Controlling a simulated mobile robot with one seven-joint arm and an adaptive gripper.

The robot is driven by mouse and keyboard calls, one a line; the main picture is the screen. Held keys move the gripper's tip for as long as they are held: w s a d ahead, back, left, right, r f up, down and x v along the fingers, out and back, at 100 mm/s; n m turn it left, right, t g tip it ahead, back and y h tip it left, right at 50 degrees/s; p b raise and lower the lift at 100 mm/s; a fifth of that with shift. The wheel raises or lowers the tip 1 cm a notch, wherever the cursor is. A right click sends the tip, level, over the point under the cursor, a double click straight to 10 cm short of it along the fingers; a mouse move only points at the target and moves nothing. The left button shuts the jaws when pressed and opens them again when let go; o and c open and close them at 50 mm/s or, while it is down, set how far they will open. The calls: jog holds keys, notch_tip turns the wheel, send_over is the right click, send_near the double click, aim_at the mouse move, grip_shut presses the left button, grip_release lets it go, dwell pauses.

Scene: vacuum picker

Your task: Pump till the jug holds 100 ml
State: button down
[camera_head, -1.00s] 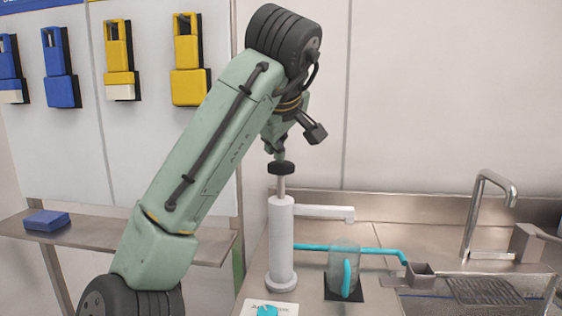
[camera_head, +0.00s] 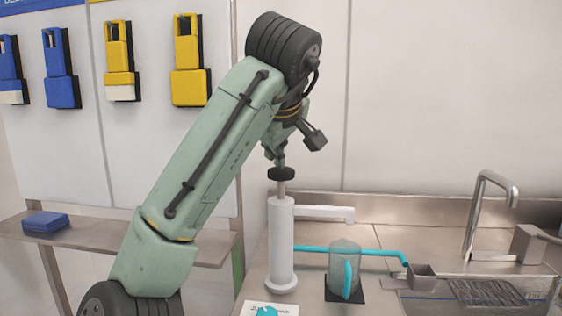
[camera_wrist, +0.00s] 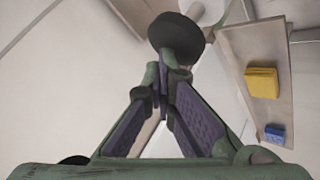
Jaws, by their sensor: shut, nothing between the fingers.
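The white hand pump (camera_head: 281,245) stands upright on the counter. Its black knob (camera_head: 281,174) sits on a short exposed length of rod above the white body. Its white spout (camera_head: 325,213) reaches right, over the jug. The clear jug (camera_head: 340,262) with a turquoise handle stands on a black mat (camera_head: 345,292); its liquid level cannot be read. My gripper (camera_head: 279,160) is shut and points down, its tips at the top of the knob. In the wrist view the shut fingers (camera_wrist: 163,75) meet at the black knob (camera_wrist: 176,36), with nothing between them.
A turquoise tube (camera_head: 375,251) runs behind the jug to a small grey box (camera_head: 421,271) by the sink. A metal tap (camera_head: 490,205) stands at right. A partly cut-off card (camera_head: 285,308) lies in front. A blue block (camera_head: 46,222) rests on the left shelf.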

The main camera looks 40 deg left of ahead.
jog(key=shift+f+b, duration=0.7)
jog(key=shift+f, duration=0.3)
dwell(0.5)
dwell(0.3)
jog(key=shift+r+p, duration=2.1)
jog(key=shift+r, duration=0.5)
notch_tip(320, 180, up, 5)
jog(key=p, duration=0.4)
jog(key=shift+w+d, duration=0.1)
dwell(0.5)
